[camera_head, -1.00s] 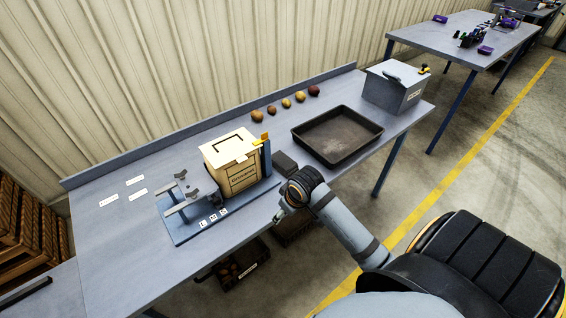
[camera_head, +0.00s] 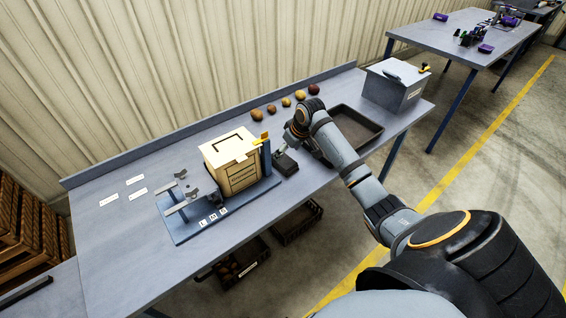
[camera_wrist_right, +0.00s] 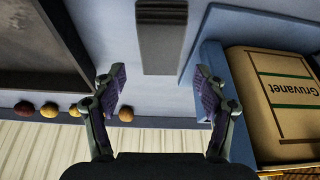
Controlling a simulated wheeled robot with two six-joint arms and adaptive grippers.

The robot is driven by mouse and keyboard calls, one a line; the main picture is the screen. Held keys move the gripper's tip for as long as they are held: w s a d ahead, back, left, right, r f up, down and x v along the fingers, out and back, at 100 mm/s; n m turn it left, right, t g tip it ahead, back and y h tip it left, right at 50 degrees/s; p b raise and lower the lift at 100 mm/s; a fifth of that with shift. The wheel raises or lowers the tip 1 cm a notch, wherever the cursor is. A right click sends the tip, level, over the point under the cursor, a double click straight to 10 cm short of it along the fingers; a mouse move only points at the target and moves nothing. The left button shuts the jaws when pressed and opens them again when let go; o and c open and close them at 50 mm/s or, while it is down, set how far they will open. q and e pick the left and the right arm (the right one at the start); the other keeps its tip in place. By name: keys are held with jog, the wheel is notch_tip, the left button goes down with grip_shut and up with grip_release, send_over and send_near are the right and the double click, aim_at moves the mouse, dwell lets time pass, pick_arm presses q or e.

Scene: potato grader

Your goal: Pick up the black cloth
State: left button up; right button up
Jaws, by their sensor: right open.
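The black cloth, a dark folded strip (camera_head: 287,165), lies on the workbench between the labelled box and the black tray. In the right wrist view the cloth (camera_wrist_right: 162,38) is at the top centre, beyond the fingertips and roughly in line with the gap between them. My right gripper (camera_wrist_right: 158,88) is open with nothing between its fingers. In the head view the right gripper (camera_head: 281,152) is beside the cloth at its far side, partly hidden by my wrist. I cannot tell its exact height above the bench. My left gripper is not in view.
The Gruvanet box (camera_head: 243,179) stands on a blue fixture (camera_head: 189,234) close beside the cloth. My right arm partly covers the black tray (camera_head: 372,141). Several potatoes (camera_head: 286,102) line the back of the bench. A grey bin (camera_head: 390,92) stands at the far right end.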

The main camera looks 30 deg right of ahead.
aim_at(283, 160)
jog(key=shift+x, duration=0.8)
jog(key=shift+p+x, duration=0.5)
jog(key=shift+x, duration=2.1)
jog(key=shift+s, duration=0.1)
jog(key=shift+a, duration=0.1)
jog(key=shift+f, duration=0.2)
jog(key=shift+c, duration=0.3)
jog(key=c, duration=0.9)
jog(key=shift+o, duration=0.2)
